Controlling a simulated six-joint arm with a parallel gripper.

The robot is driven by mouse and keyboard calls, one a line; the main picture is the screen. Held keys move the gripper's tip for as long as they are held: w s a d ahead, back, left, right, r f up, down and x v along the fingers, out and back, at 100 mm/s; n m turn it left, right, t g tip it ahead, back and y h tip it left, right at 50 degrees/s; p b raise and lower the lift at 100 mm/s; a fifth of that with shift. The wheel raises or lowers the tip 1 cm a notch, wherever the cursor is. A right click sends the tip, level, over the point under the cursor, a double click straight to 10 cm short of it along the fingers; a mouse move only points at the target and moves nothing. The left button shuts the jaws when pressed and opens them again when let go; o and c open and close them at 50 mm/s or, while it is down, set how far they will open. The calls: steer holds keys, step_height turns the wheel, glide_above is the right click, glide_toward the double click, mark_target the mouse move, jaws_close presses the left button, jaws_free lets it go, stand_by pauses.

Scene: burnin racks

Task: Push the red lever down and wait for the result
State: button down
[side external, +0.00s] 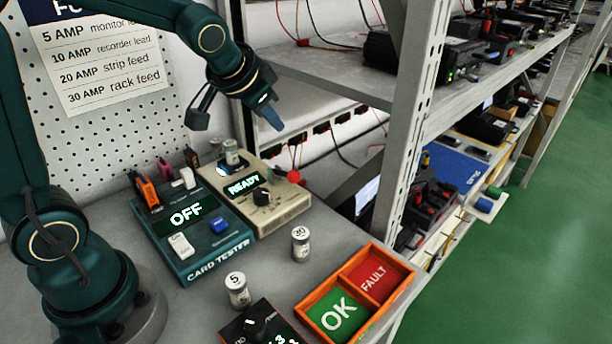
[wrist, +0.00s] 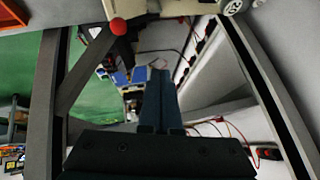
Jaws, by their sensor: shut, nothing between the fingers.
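The red lever (side external: 294,176) has a round red knob and sticks out at the right side of a beige tester (side external: 285,208). The tester's display (side external: 243,186) reads READY. A small metal cylinder (side external: 231,152) stands at the tester's back, apparently in its socket. My gripper (side external: 270,117) is shut and empty, above and behind the lever, apart from it. In the wrist view, my shut fingers (wrist: 160,85) point away from the camera, and the lever's red knob (wrist: 117,26) shows at upper left of their tips.
A teal card tester (side external: 205,250) reading OFF stands beside the beige one. An orange tray (side external: 385,310) has OK and FAULT compartments. A metal rack post (side external: 413,100) rises to the right.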

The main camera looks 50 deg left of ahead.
glide_above(285, 194)
steer(key=shift+a+f, duration=0.15)
steer(key=shift+f, duration=1.45)
steer(key=shift+a+f, duration=0.1)
steer(key=shift+f, duration=1.45)
steer(key=shift+d+f, duration=0.1)
steer(key=shift+f, duration=0.3)
steer(key=shift+d+f, duration=0.25)
steer(key=shift+f, duration=0.65)
stand_by(0.3)
steer(key=shift+a+r, duration=0.2)
steer(key=shift+r, duration=0.5)
steer(key=shift+a+r, duration=0.15)
steer(key=shift+r, duration=0.5)
steer(key=r, duration=0.2)
steer(key=a+r, duration=0.1)
steer(key=r, duration=0.2)
steer(key=shift+a, duration=0.15)
